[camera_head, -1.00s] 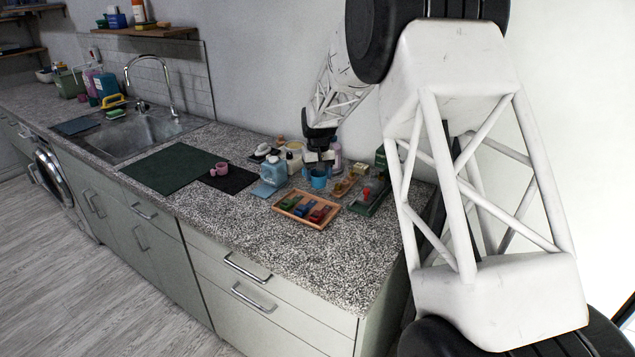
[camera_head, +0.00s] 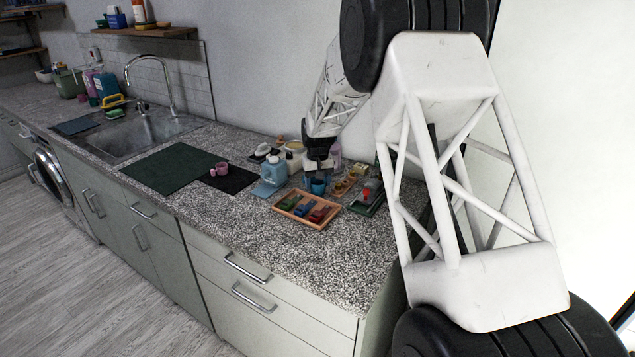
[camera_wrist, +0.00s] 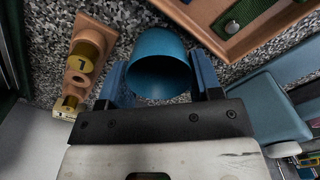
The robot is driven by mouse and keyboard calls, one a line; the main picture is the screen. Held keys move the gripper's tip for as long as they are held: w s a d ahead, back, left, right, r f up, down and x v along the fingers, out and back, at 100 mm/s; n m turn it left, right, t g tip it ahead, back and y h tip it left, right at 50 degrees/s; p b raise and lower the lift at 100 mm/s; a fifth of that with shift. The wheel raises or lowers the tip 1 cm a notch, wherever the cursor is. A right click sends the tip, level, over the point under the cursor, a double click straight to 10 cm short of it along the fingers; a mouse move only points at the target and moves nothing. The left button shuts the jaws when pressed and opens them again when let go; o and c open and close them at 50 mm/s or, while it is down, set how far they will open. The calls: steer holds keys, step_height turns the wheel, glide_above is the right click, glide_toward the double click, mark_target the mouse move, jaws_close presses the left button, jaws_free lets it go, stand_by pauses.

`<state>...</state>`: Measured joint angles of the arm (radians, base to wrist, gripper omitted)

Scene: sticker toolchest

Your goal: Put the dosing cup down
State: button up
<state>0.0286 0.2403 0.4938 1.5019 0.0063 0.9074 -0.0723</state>
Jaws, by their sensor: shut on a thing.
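The dosing cup, which I take to be the blue cup (camera_head: 318,187), is between the fingers of my gripper (camera_head: 318,175) at the back of the counter's right end. In the wrist view, the cup (camera_wrist: 155,55) has its open mouth towards the camera, with one finger of my gripper (camera_wrist: 160,78) against each side. My gripper is shut on it. The speckled counter (camera_head: 240,225) lies beneath. I cannot tell whether the cup's base touches it.
A wooden tray (camera_head: 328,222) with coloured pieces lies just in front. A wooden block with brass weights (camera_wrist: 83,55) is close on the other side. A pink cup (camera_head: 221,168) sits on a dark mat (camera_head: 236,182). The front counter is clear.

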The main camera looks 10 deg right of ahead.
steer(key=shift+f, duration=0.15)
steer(key=o, duration=0.9)
step_height(320, 180, up, 12)
stand_by(0.7)
steer(key=shift+r, duration=0.2)
stand_by(0.4)
